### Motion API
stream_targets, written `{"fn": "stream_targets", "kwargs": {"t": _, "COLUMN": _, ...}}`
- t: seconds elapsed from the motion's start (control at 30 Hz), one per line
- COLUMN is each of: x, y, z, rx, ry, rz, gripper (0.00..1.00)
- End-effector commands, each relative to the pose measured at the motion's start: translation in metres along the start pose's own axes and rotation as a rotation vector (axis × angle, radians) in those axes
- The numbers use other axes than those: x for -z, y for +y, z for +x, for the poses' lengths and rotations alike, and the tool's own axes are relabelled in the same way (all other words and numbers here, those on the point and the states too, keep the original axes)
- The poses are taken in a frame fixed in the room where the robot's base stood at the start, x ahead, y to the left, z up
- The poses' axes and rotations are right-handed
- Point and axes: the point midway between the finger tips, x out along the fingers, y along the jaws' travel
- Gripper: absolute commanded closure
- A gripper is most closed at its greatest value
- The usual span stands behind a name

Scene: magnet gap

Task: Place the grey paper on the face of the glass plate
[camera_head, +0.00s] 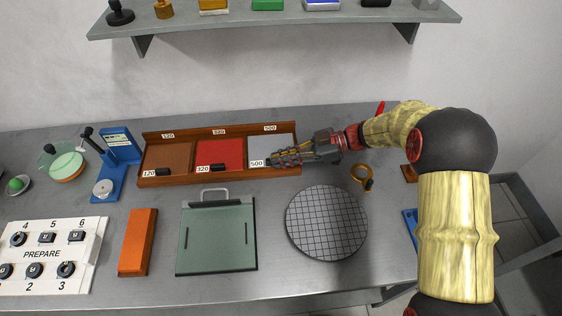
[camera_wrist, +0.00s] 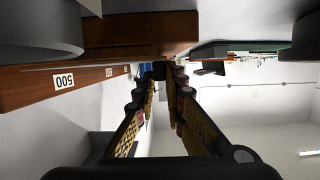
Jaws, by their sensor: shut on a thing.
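The grey paper (camera_head: 264,146) lies in the right compartment of the wooden rack, the one labelled 500. My gripper (camera_head: 273,160) reaches in from the right, low over the paper's front edge. In the wrist view its fingers converge (camera_wrist: 160,72) on a small dark piece, which looks like the paper's black tab; the fingers mostly hide it. The greenish rectangular plate (camera_head: 217,240), which looks like the glass plate, lies flat on the table in front of the rack. It has a grey handle at its back and two dark slots; its face is bare.
Brown paper (camera_head: 168,157) and red paper (camera_head: 217,154) lie in the other rack compartments. A round gridded disc (camera_head: 327,222) lies right of the plate, an orange block (camera_head: 138,242) left. A blue stand (camera_head: 118,160) is left of the rack.

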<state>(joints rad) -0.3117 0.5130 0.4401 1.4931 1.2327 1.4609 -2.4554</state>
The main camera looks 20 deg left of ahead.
Motion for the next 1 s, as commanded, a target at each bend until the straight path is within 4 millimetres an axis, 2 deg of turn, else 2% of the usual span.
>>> {"fn": "stream_targets", "kwargs": {"t": 0.57, "x": -0.0077, "y": 0.0004, "z": 0.0025, "rx": -0.001, "ry": 0.0, "rz": -0.001, "gripper": 1.0}}
{"fn": "stream_targets", "kwargs": {"t": 0.6, "x": -0.0071, "y": 0.0004, "z": 0.0023, "rx": -0.001, "ry": 0.0, "rz": -0.001, "gripper": 0.87}}
{"fn": "stream_targets", "kwargs": {"t": 0.9, "x": -0.0065, "y": 0.0003, "z": 0.0021, "rx": -0.001, "ry": 0.0, "rz": -0.001, "gripper": 0.71}}
{"fn": "stream_targets", "kwargs": {"t": 1.0, "x": -0.0065, "y": 0.0003, "z": 0.0022, "rx": -0.001, "ry": 0.0, "rz": -0.001, "gripper": 0.71}}
